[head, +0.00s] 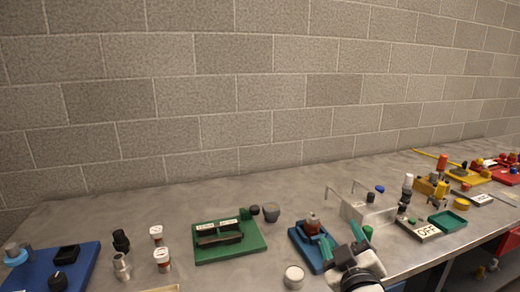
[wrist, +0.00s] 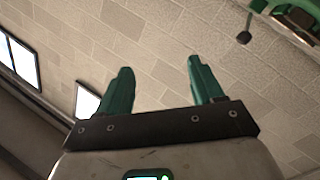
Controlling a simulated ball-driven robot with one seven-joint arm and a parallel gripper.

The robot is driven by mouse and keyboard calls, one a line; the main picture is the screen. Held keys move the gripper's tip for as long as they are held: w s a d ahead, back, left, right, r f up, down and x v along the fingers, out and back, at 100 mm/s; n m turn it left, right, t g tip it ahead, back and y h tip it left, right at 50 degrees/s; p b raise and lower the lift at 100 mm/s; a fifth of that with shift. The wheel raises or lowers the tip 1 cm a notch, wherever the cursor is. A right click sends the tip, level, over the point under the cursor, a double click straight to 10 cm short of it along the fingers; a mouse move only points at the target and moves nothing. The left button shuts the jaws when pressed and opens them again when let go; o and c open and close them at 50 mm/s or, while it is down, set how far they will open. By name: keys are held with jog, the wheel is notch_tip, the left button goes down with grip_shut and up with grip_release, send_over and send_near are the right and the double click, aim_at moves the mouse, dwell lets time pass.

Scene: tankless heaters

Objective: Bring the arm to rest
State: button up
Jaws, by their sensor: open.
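My gripper (head: 341,238) shows in the head view over the front of the workbench, right of the middle. Its two green fingers stand apart with nothing between them. In the wrist view my gripper (wrist: 159,65) is also open and empty, with a block wall behind the fingers. A blue base with a dark red-topped part (head: 312,222) is just left of the fingers in the head view. I cannot tell the gap between them. My gripper and arm hide part of the bench's front edge.
The grey bench (head: 130,205) carries a green base with a black part (head: 228,240), a blue board (head: 55,268), a clear stand (head: 368,210), an OFF sign (head: 427,231) and a green tray (head: 447,222). A block wall (head: 250,90) closes the back. Bare bench lies along the wall.

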jog(key=s+d+f+m+g+h, duration=0.1)
jog(key=s+d+f+m+g, duration=0.3)
jog(key=s+f, duration=0.6)
jog(key=s+d+f+m+g, duration=0.1)
jog(key=s+d+f+g, duration=0.45)
jog(key=f, duration=0.75)
jog(key=s+f+m+g, duration=0.1)
jog(key=s+f+g, duration=0.2)
jog(key=s, duration=0.8)
jog(key=s+f+m+g+y, duration=0.1)
jog(key=s+f+g, duration=0.3)
jog(key=s, duration=0.8)
jog(key=shift+s+d+f, duration=0.2)
jog(key=shift+s+d, duration=0.05)
jog(key=shift+d, duration=0.2)
